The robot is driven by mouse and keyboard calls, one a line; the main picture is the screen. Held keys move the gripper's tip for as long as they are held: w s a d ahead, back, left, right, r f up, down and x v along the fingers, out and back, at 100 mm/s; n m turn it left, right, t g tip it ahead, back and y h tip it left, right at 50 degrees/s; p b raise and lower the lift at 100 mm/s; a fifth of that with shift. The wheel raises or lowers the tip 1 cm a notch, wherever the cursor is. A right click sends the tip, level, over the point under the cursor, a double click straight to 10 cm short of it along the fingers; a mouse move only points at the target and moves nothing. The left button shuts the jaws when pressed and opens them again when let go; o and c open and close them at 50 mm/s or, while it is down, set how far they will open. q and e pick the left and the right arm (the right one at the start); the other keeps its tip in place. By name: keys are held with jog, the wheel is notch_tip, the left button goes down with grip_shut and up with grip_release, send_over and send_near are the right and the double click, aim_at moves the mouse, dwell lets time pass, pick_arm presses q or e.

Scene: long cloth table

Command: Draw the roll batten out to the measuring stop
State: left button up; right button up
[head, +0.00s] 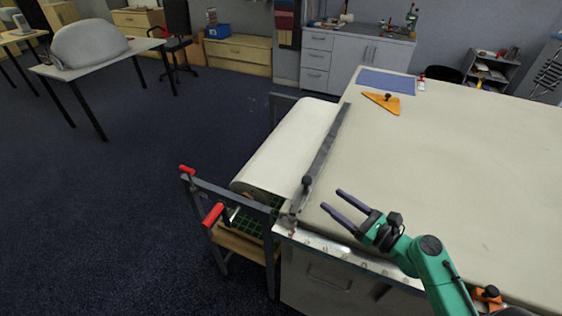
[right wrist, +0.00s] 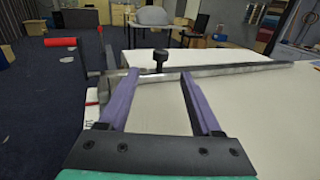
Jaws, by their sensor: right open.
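The roll batten (head: 328,150) is a long grey bar lying along the left edge of the cloth table, at the end of the white cloth roll (head: 291,140). A black knob (head: 306,182) stands up near its front end. My right gripper (head: 333,200) is open and empty, just right of the knob and apart from it. In the right wrist view the knob (right wrist: 160,58) shows beyond and between the open fingertips (right wrist: 157,80), with the batten (right wrist: 225,70) running across. An orange piece with a black knob (head: 487,294), apparently the measuring stop, sits at the front edge at lower right, partly cut off.
A metal strip (head: 345,252) runs along the table's front edge. A roll stand with red handles (head: 213,214) is left of the table. An orange triangle (head: 382,102) and a blue mat (head: 387,81) lie at the far end. The table's middle is clear.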

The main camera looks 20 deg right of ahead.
aim_at(304, 177)
jog(key=shift+w, duration=0.35)
jog(key=shift+w+a+r, duration=0.15)
jog(key=shift+r, duration=0.05)
jog(key=x, duration=0.1)
jog(key=p+x, duration=0.1)
jog(key=x, duration=0.1)
jog(key=p+x, duration=0.1)
jog(key=x, duration=0.1)
jog(key=shift+r, duration=0.35)
jog(key=x, duration=0.2)
jog(key=p+x, duration=0.1)
jog(key=x, duration=0.5)
jog(key=shift+f, duration=0.35)
grip_shut()
pick_arm(q)
jog(key=r, duration=0.1)
jog(key=s+r, duration=0.1)
jog(key=r, duration=0.1)
jog(key=shift+d+r, duration=0.15)
jog(key=shift+r, duration=0.15)
